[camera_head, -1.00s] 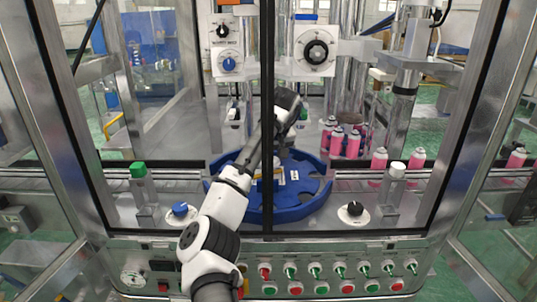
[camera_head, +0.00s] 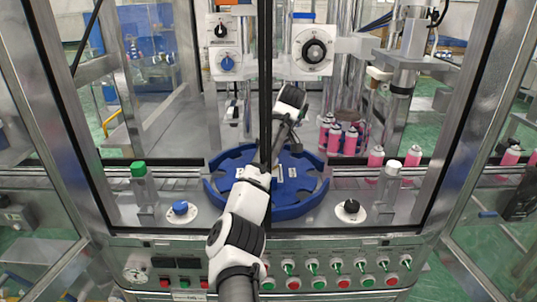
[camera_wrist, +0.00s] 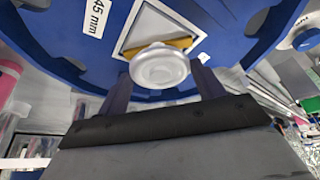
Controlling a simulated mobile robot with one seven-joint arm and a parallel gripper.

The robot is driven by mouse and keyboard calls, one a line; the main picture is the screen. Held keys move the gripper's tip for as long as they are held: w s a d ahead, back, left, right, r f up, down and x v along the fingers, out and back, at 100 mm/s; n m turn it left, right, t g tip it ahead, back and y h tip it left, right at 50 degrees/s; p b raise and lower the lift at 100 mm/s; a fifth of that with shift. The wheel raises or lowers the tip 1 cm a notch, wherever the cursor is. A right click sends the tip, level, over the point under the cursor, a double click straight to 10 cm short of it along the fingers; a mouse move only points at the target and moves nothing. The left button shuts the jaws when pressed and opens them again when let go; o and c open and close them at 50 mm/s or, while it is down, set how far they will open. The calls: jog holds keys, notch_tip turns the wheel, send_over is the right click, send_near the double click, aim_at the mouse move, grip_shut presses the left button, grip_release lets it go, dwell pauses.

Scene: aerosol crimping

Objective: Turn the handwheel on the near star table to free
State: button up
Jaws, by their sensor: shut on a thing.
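The blue star table (camera_head: 312,198) lies inside the machine, behind the front opening, and its underside or face with a "45 mm" label fills the top of the wrist view (camera_wrist: 60,25). The handwheel (camera_wrist: 160,66) is a pale round knob with a yellow collar, in front of a white-bordered panel on the table. My gripper (camera_wrist: 161,88) has a dark finger on each side of the knob and is shut on it. In the head view my arm and a dark frame post cover the middle of the table, and the handwheel cannot be made out.
A dark upright post (camera_head: 265,60) stands beside my arm. Pink cans (camera_head: 375,157) stand at the right. A blue knob (camera_head: 180,208) and a black knob (camera_head: 351,207) flank the table. A row of coloured buttons (camera_head: 337,268) runs along the front panel.

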jog(key=o, duration=1)
jog(key=shift+c, duration=0.2)
jog(key=v, duration=1.4)
jog(key=shift+p, duration=0.45)
jog(key=shift+a, duration=0.1)
